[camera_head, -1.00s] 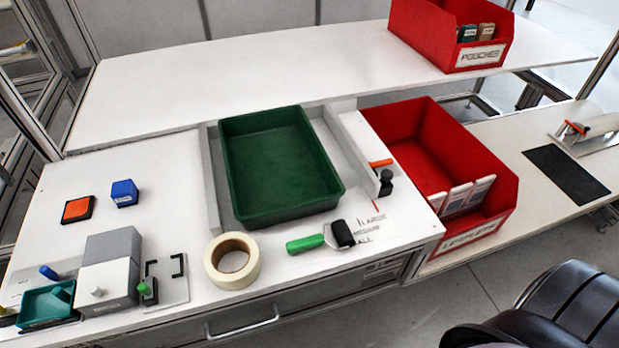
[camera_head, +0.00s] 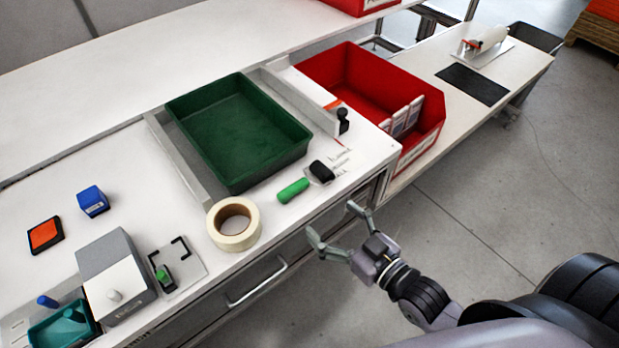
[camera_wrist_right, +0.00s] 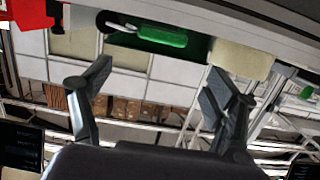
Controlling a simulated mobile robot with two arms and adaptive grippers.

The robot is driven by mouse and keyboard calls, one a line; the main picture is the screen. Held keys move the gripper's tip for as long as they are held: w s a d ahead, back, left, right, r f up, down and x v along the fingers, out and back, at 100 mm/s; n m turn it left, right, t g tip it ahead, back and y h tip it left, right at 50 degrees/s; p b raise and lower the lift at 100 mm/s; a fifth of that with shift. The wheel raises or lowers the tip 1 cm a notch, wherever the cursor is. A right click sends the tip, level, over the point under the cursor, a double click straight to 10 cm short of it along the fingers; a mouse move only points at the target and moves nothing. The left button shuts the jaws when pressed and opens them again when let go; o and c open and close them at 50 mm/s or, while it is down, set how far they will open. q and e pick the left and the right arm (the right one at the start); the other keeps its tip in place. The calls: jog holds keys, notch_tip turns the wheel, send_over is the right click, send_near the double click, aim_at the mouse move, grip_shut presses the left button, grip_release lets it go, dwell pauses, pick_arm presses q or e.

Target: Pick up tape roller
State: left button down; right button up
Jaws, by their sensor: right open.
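The tape roller, with a green handle (camera_head: 293,190) and a black roller head (camera_head: 321,171), lies on the white table near its front edge, in front of the green tray. My right gripper (camera_head: 335,222) is open and empty, just off the table's front edge, to the right of and nearer than the roller. In the right wrist view the green handle (camera_wrist_right: 160,36) shows at the top, beyond and apart from my two spread fingers (camera_wrist_right: 158,70). My left gripper is not in view.
A roll of cream tape (camera_head: 233,224) stands left of the roller. Behind is the green tray (camera_head: 238,128) between grey rails. A red bin (camera_head: 372,82) with white packets stands to the right. A drawer handle (camera_head: 257,282) is below the front edge.

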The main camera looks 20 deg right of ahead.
aim_at(297, 190)
jog(key=p+x, duration=0.1)
jog(key=x, duration=1.3)
jog(key=shift+s+a, duration=0.1)
jog(key=shift+a, duration=0.05)
jog(key=shift+s+r, duration=0.1)
jog(key=shift+c, duration=0.3)
jog(key=c, duration=1)
